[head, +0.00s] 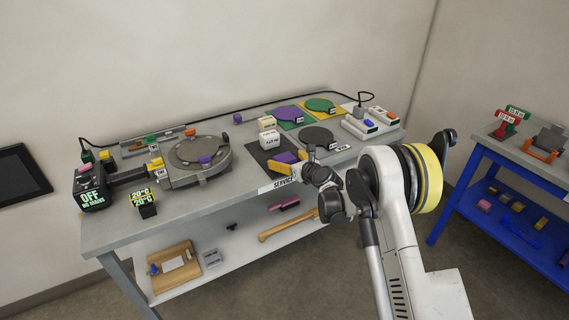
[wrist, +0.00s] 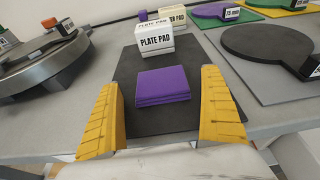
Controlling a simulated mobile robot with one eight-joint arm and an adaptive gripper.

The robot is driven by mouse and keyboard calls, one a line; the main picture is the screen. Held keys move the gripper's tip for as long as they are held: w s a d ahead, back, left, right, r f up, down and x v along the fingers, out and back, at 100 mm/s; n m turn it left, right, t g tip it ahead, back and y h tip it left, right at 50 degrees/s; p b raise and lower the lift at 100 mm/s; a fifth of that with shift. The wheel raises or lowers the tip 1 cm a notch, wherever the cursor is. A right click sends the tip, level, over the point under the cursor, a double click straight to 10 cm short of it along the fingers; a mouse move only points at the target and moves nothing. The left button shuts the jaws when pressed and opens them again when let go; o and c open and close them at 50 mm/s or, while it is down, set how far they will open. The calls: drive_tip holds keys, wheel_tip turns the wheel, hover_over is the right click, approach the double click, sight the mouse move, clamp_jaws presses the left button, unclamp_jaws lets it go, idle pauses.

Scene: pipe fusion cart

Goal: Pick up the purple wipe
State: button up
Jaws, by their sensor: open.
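The purple wipe (wrist: 163,86) is a flat folded square lying on a dark mat (wrist: 140,121). In the head view the wipe (head: 285,157) is partly covered by my gripper. My gripper (wrist: 160,97) is open, with one yellow finger on the left and one on the right of the wipe in the wrist view. Gaps show between the wipe and both fingers. Nothing is held. How high the fingertips stand above the mat is hard to tell.
A white plate pad box (wrist: 154,37) stands just beyond the wipe. The table's front edge (head: 230,204) is close.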

drive_tip(key=shift+w+a, duration=0.15)
drive_tip(key=shift+w, duration=0.05)
drive_tip(key=c, duration=0.9)
drive_tip(key=shift+r, duration=0.1)
drive_tip(key=shift+c, duration=0.2)
